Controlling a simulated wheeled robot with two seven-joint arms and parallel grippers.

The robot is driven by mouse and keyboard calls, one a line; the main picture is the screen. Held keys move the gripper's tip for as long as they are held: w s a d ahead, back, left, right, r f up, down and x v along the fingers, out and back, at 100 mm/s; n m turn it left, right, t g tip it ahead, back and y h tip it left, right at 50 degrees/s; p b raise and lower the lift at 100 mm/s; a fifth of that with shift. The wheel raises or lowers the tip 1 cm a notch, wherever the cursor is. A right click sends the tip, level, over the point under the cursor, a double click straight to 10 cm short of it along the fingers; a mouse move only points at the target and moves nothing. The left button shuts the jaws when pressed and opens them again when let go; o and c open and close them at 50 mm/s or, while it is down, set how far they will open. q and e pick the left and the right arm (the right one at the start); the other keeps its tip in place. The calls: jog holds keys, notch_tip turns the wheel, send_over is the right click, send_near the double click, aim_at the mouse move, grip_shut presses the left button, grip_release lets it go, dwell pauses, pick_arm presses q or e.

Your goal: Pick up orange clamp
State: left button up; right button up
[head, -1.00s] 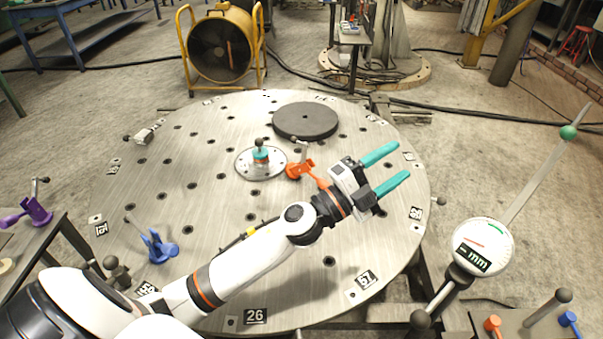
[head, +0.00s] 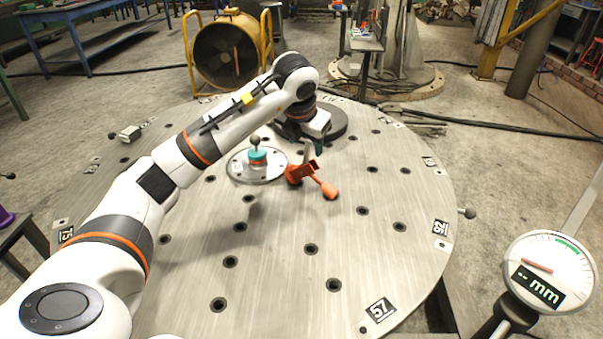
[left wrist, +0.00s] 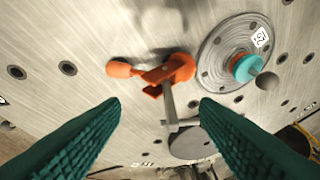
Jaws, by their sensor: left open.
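The orange clamp (head: 294,174) stands on the round steel table (head: 280,260), right of the round flange with a teal knob. Its orange handle end (head: 329,190) points toward the front right. My left gripper (head: 319,146) is just behind and above the clamp, pointing down, its teal fingers partly hidden. In the left wrist view the open fingers (left wrist: 160,110) frame the clamp (left wrist: 178,68), whose grey bar reaches down between them. The clamp looks ahead of the fingertips; I see no contact. My right gripper is not in view.
The flange with teal knob (head: 257,160) is close left of the clamp. A dark disc (head: 335,121) lies behind, partly under my gripper. A dial gauge (head: 545,272) stands at the front right. The table's right front is clear.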

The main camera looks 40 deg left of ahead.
aim_at(310, 162)
pick_arm(q)
jog(key=x, duration=0.8)
jog(key=shift+w+d+f, duration=0.1)
jog(key=shift+w+f, duration=0.15)
jog(key=shift+f, duration=0.1)
jog(key=shift+w+f, duration=0.15)
jog(key=shift+f, duration=0.1)
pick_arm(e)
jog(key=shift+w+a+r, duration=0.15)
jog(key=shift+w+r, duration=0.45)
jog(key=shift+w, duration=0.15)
pick_arm(q)
jog(key=shift+c, duration=0.5)
jog(key=c, duration=0.7)
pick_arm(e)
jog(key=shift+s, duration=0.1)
pick_arm(q)
jog(key=shift+r, duration=0.1)
jog(key=shift+c, duration=0.2)
